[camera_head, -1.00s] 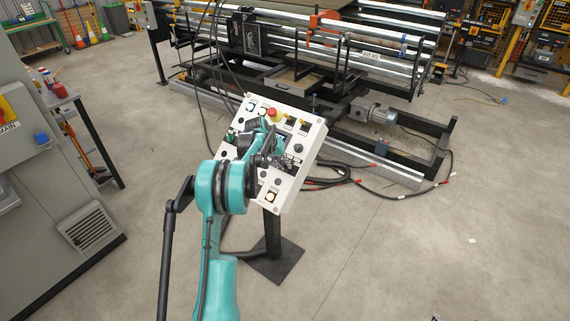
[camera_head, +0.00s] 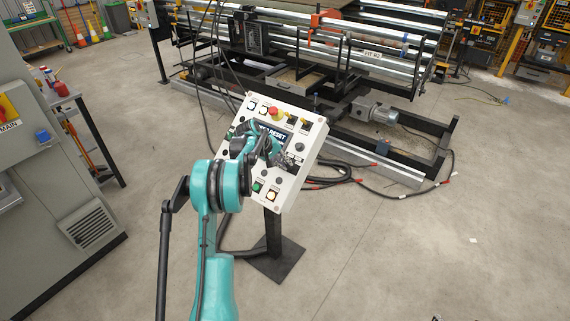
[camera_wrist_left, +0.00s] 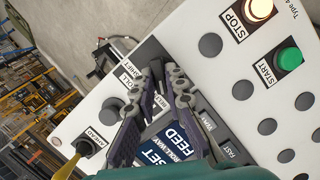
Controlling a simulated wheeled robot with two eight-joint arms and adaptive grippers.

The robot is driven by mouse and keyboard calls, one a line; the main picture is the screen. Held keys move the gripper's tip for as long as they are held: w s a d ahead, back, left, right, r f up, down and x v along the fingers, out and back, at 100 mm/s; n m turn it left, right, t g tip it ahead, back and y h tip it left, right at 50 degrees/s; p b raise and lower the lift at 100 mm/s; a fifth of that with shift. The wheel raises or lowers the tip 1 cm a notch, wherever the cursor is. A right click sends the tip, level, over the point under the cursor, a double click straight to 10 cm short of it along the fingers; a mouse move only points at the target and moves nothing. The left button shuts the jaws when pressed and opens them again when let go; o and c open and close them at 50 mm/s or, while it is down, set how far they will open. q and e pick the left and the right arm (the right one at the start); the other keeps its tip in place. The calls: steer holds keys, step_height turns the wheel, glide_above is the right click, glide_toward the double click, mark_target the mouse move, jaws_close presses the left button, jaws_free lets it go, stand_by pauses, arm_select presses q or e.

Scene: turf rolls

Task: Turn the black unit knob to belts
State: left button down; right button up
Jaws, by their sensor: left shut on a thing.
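The white control panel (camera_head: 312,140) stands tilted on a black post, with buttons, switches and labels on its face. My left gripper (camera_head: 276,152) is at the middle of the panel. In the left wrist view its two dark fingers (camera_wrist_left: 164,72) close in beside the "ROLL SHIFT" label (camera_wrist_left: 130,72) and a label that seems to read "BELTS". The fingers are shut on the black unit knob, which they mostly hide; which way it points I cannot tell. My right gripper is not in view.
A lit stop button (camera_wrist_left: 258,9) and a green start button (camera_wrist_left: 289,58) sit on the panel. A red mushroom button (camera_head: 274,111) is near its top edge. A roller machine (camera_head: 330,60) stands behind. Cables lie on the floor at right.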

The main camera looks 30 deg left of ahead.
arm_select(q)
steer(key=shift+f, duration=0.1)
steer(key=c, duration=1.6)
jaws_free()
steer(key=shift+o, duration=0.2)
steer(key=v, duration=1.2)
steer(key=shift+w, duration=0.1)
